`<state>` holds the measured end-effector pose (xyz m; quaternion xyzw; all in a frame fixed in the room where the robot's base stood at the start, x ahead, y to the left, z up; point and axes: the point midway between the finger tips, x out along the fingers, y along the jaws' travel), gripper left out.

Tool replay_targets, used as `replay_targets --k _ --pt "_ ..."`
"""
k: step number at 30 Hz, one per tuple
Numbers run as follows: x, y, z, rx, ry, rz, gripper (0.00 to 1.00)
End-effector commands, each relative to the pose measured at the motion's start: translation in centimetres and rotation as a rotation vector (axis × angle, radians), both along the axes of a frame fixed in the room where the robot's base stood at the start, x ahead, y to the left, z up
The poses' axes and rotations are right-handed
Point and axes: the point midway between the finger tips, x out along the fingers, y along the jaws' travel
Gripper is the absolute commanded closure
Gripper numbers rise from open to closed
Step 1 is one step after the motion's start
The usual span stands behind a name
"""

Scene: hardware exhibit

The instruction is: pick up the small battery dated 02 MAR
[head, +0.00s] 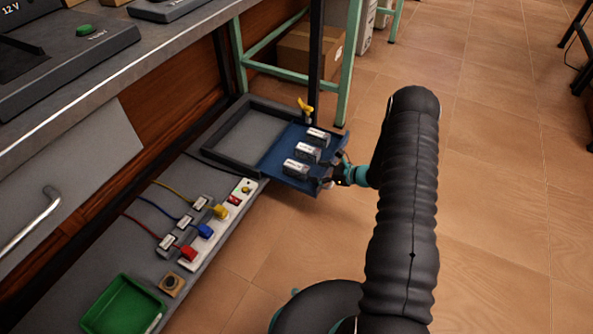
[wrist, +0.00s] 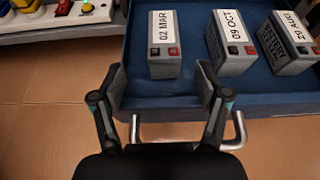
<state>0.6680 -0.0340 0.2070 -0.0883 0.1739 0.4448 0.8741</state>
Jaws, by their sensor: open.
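The small battery dated 02 MAR (wrist: 165,60) is a grey block with a white label and dark and red terminals. It stands at the left end of a row of three on a blue tray (wrist: 185,103). In the head view it appears to be the nearest battery (head: 296,168) on the tray (head: 272,160). My gripper (wrist: 161,80) is open and empty, its fingers spread on either side of the near end of that battery. The right finger is close to the 09 OCT battery (wrist: 231,42). My gripper (head: 330,178) is partly hidden in the head view.
The 29 AUG battery (wrist: 288,42) stands at the right of the row. A metal handle (wrist: 240,130) runs along the tray's front edge. A grey bin (head: 210,152), a panel with coloured plugs (head: 235,199) and a green tray (head: 122,303) lie to the left. Open floor lies right.

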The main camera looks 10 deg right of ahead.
Motion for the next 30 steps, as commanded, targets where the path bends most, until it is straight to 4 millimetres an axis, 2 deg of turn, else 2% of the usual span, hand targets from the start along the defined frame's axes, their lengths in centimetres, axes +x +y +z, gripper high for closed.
replay_targets --k 12,19,20,28,30 --pt "3.0 3.3 -1.8 0.0 0.0 0.002 0.25" --pt "3.2 3.4 -1.8 0.0 0.0 0.001 0.25" --pt "3.2 3.4 -1.8 0.0 0.0 0.001 0.3" --pt "3.2 3.4 -1.9 0.0 0.0 0.001 0.98" --pt "3.2 3.4 -1.9 0.0 0.0 0.001 1.0"
